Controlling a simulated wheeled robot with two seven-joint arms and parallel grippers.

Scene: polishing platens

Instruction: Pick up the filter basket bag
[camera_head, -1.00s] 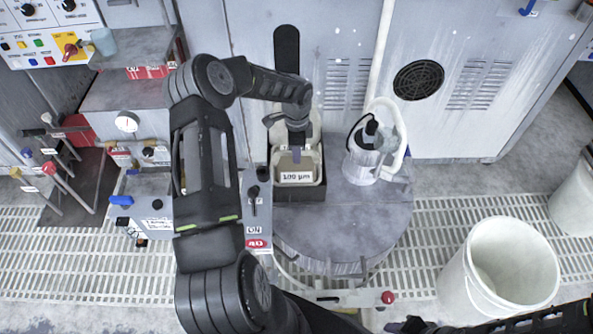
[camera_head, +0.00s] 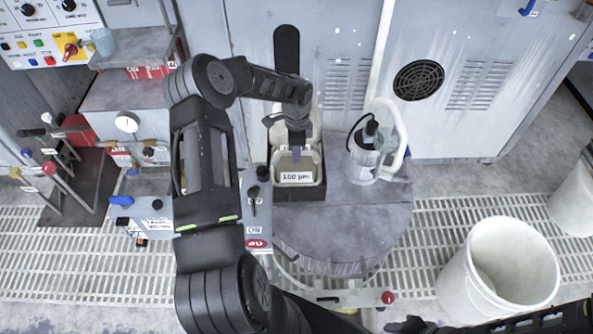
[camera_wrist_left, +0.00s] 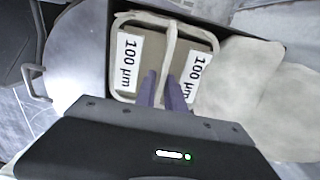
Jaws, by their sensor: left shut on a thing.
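The filter basket bag (camera_head: 297,177), a pale rimmed bag labelled "100 µm", sits in a dark box (camera_head: 305,194) on the round grey drum top. In the left wrist view the bag (camera_wrist_left: 128,62) shows two "100 µm" labels and a pale strap (camera_wrist_left: 169,50) across its middle. My left gripper (camera_head: 296,152) reaches down over the bag from above. In the left wrist view its two purple fingers (camera_wrist_left: 162,92) are closed around the strap. My right gripper cannot be made out; only a dark part of my arm shows at the bottom right.
A clear pump jug (camera_head: 364,160) with a white hose stands right of the box on the drum top (camera_head: 345,222). A white bucket (camera_head: 498,270) stands on the floor at right. A grey cabinet (camera_head: 440,120) closes off the back. Valves and a control panel (camera_head: 45,30) are at left.

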